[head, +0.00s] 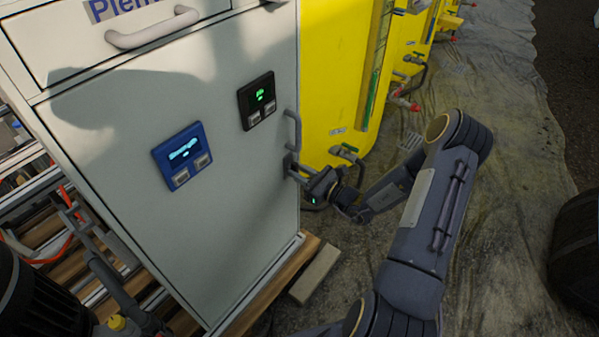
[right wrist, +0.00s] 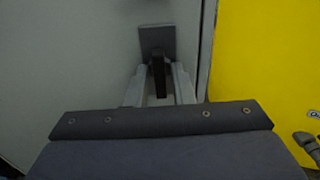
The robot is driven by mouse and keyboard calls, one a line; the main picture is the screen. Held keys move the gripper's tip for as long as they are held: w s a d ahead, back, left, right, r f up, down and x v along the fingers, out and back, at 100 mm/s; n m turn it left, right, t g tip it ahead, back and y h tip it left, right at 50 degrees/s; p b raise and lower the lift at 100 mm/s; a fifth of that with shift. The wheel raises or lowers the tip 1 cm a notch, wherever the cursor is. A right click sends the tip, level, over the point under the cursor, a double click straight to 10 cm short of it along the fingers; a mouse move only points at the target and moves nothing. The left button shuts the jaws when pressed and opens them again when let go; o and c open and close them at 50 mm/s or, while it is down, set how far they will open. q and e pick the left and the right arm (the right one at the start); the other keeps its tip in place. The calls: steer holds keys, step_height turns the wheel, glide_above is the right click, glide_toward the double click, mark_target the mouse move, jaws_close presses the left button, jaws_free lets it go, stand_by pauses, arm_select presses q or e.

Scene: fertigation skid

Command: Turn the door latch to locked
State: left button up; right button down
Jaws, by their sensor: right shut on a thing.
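The door latch (right wrist: 157,42) is a grey plate with a dark lever on the right edge of the white cabinet door (head: 236,180). In the head view the latch (head: 288,163) sits just below a vertical grey door handle (head: 292,130). My right gripper (head: 300,175) reaches it from the right. In the right wrist view the two fingers of my right gripper (right wrist: 159,85) are shut on the latch lever, one on each side. My left gripper is not in view.
The door carries a blue display unit (head: 182,155) and a black one (head: 257,100). A drawer (head: 90,45) with a curved handle is above. Yellow tanks (head: 335,80) with valves stand close on the right. A grey block (head: 315,274) lies on the ground by the cabinet base.

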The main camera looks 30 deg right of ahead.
steer(key=c, duration=1.5)
jaws_free()
steer(key=p+v, duration=0.1)
steer(key=v, duration=0.7)
steer(key=shift+w, duration=0.1)
